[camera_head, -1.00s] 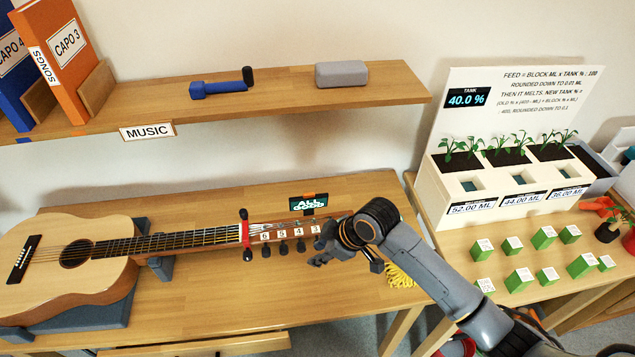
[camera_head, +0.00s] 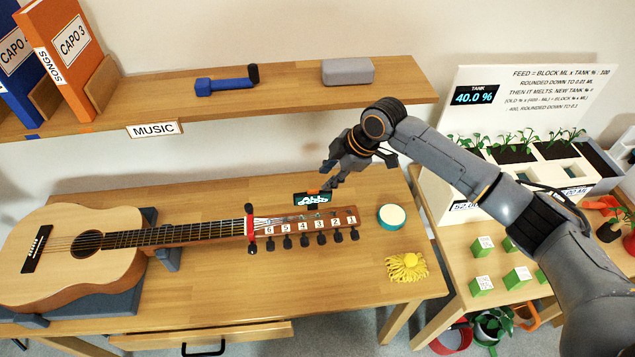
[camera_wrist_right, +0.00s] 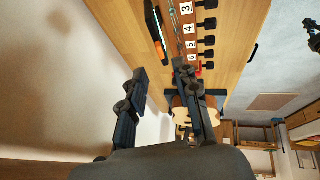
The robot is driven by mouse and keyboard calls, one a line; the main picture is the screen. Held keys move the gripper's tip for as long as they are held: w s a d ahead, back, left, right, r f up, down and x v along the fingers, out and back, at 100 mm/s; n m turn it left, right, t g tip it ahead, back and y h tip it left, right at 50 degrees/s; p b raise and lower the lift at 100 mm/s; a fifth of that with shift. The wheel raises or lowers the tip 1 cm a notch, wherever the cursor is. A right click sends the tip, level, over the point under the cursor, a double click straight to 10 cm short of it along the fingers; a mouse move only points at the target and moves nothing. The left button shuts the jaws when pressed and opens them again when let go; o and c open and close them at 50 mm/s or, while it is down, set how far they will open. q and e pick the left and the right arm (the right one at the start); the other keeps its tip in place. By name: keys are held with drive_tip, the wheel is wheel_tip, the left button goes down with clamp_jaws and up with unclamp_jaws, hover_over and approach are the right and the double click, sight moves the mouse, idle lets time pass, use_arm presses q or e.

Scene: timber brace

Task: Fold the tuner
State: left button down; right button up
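The tuner (camera_head: 312,199) is a small dark clip-on with a green-and-white lit display and an orange part on top. It stands at the back edge of the guitar's numbered headstock (camera_head: 305,224). In the right wrist view the tuner (camera_wrist_right: 157,30) shows as a dark slab with orange beside the headstock, beyond my fingertips. My right gripper (camera_head: 332,177) is just above and right of the tuner in the head view. In the right wrist view its fingers (camera_wrist_right: 161,75) are apart with nothing between them. My left gripper is not in view.
The guitar (camera_head: 75,255) lies on a grey stand, with a red capo (camera_head: 250,222) at the neck's end. A shelf (camera_head: 290,98) runs above and behind the table.

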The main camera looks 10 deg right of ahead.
sight(314, 190)
drive_tip(key=p+x, duration=0.1)
drive_tip(key=x, duration=0.6)
clamp_jaws()
